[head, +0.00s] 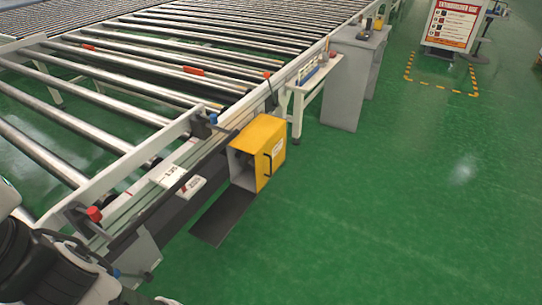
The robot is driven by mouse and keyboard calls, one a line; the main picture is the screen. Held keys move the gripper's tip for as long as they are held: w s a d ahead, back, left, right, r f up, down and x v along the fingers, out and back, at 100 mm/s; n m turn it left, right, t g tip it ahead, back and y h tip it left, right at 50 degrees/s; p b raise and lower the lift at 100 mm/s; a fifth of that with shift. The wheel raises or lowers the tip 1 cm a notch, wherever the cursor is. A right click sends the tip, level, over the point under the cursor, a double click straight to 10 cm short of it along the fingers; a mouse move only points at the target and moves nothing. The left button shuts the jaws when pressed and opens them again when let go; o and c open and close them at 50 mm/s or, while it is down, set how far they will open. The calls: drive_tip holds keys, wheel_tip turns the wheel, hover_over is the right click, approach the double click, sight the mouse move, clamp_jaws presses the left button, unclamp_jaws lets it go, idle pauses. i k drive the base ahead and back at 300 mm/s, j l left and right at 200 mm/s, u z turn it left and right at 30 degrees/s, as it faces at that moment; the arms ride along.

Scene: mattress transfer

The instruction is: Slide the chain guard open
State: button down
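The chain guard looks to be the yellow cover (270,146) on the side of the roller conveyor, near the middle of the head view. It has a black handle on its right-hand face and a small pale label. Its left end is open and shows a grey, shadowed inside. I cannot tell how far it is slid. Parts of my arm show at the lower left, well apart from the guard. My gripper's fingertips are not in view, and nothing touches the guard.
The roller conveyor (100,190) fills the left and back. A dark plate (223,216) lies below the guard. A grey cabinet (350,85) stands beyond it, and a sign board (455,24) stands at the back right. The green floor to the right is clear.

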sight(264, 137)
drive_tip(key=i+l, duration=0.2)
drive_tip(key=i, duration=0.25)
drive_tip(key=i+l+u, duration=0.15)
drive_tip(key=i, duration=0.3)
drive_tip(key=i+l, duration=0.25)
drive_tip(key=i, duration=0.2)
drive_tip(key=i+u, duration=0.05)
